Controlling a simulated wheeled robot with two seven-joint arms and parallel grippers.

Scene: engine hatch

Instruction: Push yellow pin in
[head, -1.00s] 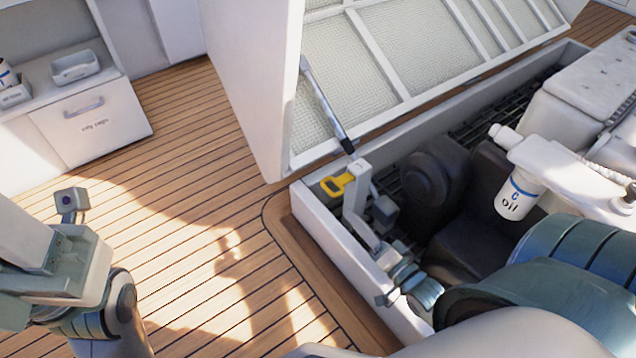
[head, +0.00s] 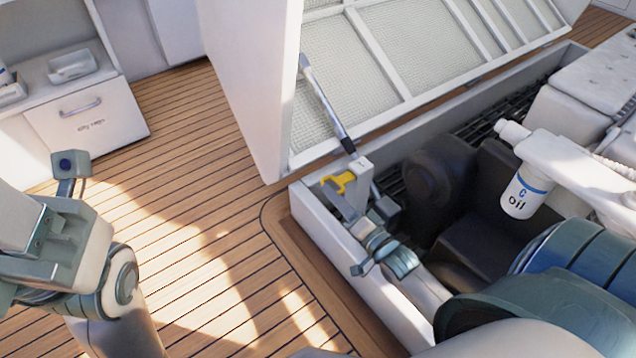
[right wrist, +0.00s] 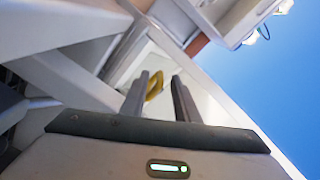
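The yellow pin (head: 341,182) has a loop-like handle and sits beside a small white block at the near left corner of the engine hatch (head: 330,250). My right gripper (head: 345,202) is just in front of it in the head view and hides its lower part. In the right wrist view, the two dark fingers of my right gripper (right wrist: 160,82) stand apart, with the yellow pin (right wrist: 154,86) seen between them. I cannot tell whether a finger touches it.
The raised hatch lid (head: 400,55) stands behind the opening, with a strut (head: 327,103) near the pin. A white oil bottle (head: 525,190) and dark engine parts are to the right. The wooden deck (head: 200,200) on the left is clear, with a drawer cabinet (head: 95,115) beyond.

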